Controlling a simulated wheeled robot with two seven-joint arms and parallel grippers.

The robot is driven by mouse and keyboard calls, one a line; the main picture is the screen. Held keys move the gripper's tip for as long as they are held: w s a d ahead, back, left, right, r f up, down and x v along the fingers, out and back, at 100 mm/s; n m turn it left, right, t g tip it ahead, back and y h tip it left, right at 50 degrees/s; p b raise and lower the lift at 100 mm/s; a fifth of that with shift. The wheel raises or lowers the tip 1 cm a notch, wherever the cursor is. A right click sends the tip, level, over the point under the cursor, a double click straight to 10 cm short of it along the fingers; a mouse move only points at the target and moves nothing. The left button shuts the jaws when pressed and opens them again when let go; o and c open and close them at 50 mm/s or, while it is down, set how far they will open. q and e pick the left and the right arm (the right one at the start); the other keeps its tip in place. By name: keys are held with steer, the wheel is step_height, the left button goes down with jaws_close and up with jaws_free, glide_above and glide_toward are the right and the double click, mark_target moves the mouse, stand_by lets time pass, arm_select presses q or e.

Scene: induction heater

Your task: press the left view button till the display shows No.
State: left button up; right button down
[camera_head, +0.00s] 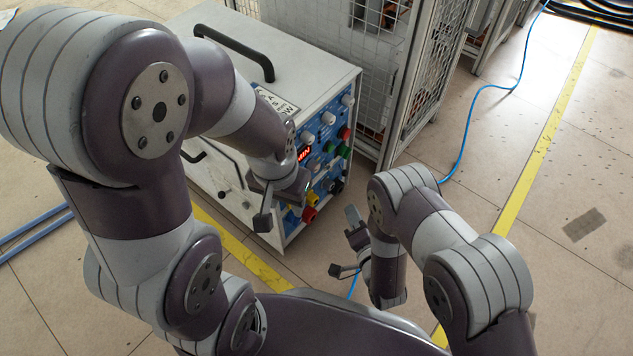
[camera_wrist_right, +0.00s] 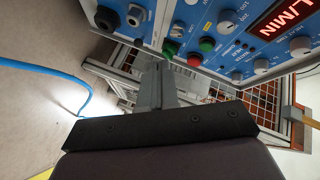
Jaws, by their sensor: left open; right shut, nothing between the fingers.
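The blue control panel (camera_head: 325,150) is on the front of the grey heater box. Its lit red display (camera_head: 304,153) is partly covered by my left arm in the head view; in the right wrist view the display (camera_wrist_right: 285,18) ends in "L/MIN", with its left part turned and cut by the frame edge. I cannot make out which button is the left view button. My left gripper (camera_head: 285,190) is open close to the panel's lower left part, its fingertips mostly hidden. My right gripper (camera_head: 354,222) is shut and empty, to the right of the panel and apart from it; its fingers (camera_wrist_right: 160,88) also show in the wrist view.
The panel carries several knobs and red, green and yellow controls (camera_head: 309,199). The box has a black top handle (camera_head: 235,52). A wire-mesh cage (camera_head: 385,70) stands close behind. A blue cable (camera_head: 468,130) lies on the floor at the right, where the floor is mostly clear.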

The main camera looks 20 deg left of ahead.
steer(key=w+a+b, duration=0.2)
steer(key=w+a, duration=0.1)
steer(key=a, duration=0.5)
steer(key=shift+a+b, duration=0.15)
steer(key=shift+b, duration=0.15)
steer(key=shift+w+a, duration=0.1)
steer(key=shift+a, duration=0.05)
stand_by(1.7)
steer(key=shift+w+a, duration=0.1)
steer(key=shift+a, duration=0.15)
steer(key=shift+w+a, duration=0.15)
steer(key=shift+a, duration=0.2)
stand_by(0.9)
steer(key=shift+s+d, duration=0.3)
steer(key=shift+d, duration=0.45)
